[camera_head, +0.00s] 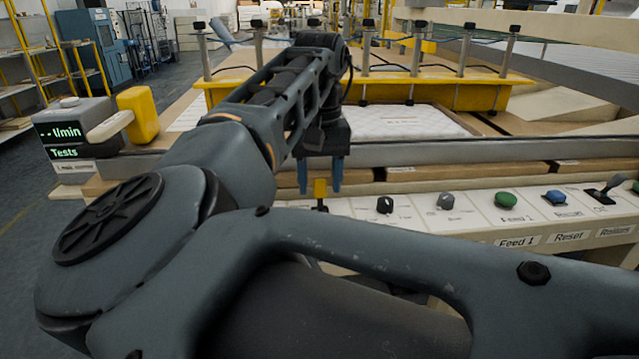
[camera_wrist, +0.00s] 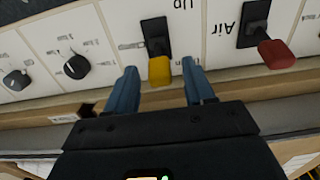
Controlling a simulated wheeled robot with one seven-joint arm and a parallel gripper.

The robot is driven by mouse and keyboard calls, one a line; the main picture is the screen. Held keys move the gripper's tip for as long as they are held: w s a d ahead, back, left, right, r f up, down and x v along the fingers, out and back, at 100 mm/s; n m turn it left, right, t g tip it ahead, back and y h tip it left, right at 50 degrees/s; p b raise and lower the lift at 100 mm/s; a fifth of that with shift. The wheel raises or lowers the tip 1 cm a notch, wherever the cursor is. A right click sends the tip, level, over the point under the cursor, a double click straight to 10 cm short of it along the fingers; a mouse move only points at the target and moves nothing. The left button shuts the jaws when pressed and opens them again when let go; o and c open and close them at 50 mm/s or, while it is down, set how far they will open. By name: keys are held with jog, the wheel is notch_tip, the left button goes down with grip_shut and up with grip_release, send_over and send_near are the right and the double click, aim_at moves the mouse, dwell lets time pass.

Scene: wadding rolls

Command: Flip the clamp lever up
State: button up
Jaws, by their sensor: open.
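A lever with a black base and a yellow tip (camera_wrist: 159,70) stands on the white control panel in the wrist view. An upside-down "Up" label is beside its base; no word "clamp" is readable. The yellow tip also shows in the head view (camera_head: 320,187), below my arm's end. My gripper (camera_wrist: 159,67) is open, with one blue finger on each side of the yellow tip. Gaps show between the tip and both fingers. In the head view my gripper (camera_head: 319,190) points down at the panel. I cannot tell how deep the tip is between the fingers.
A red-tipped lever (camera_wrist: 275,53) labelled "Air" is right of the yellow one in the wrist view. Black knobs (camera_wrist: 76,67) are to the left. In the head view, a green button (camera_head: 506,200) and a blue button (camera_head: 555,197) line the panel. A yellow frame (camera_head: 450,94) stands behind.

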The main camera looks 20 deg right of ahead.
jog(key=shift+f, duration=0.35)
jog(key=shift+c, duration=0.5)
